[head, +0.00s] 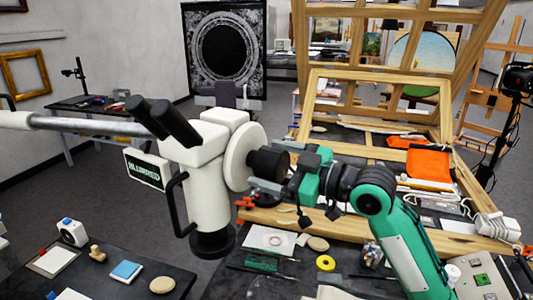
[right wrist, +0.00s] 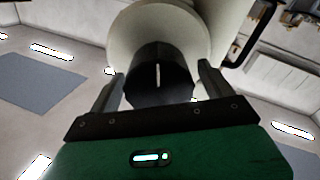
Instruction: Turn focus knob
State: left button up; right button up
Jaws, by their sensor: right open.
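The white microscope (head: 208,175) stands left of centre in the head view, with black eyepieces and a round white disc on its side. The black focus knob (head: 262,163) sticks out of that disc to the right. In the right wrist view the knob (right wrist: 158,85) is faceted, with a pale upright line on its face. My right gripper (head: 271,168) is open, with one finger on each side of the knob; it also shows in the wrist view (right wrist: 160,72). I cannot tell whether either finger touches. A small display (head: 147,169) reads "BLURRED". My left gripper is out of view.
A wooden easel frame (head: 375,75) stands behind my right arm. An orange cloth (head: 429,163) and loose tools lie near it. A yellow tape roll (head: 325,263) is on the dark bench below. A blue-topped block (head: 126,271) lies at lower left.

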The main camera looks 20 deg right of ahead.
jog(key=shift+x, duration=0.85)
jog(key=shift+d, duration=0.1)
jog(key=shift+f, duration=0.1)
jog(key=c, duration=1)
jog(key=shift+p, duration=0.3)
jog(key=shift+w+m+p, duration=0.1)
jog(key=shift+m+p, duration=1.1)
jog(key=shift+m, duration=0.7)
jog(key=shift+m+p, duration=0.6)
jog(key=shift+m, duration=0.4)
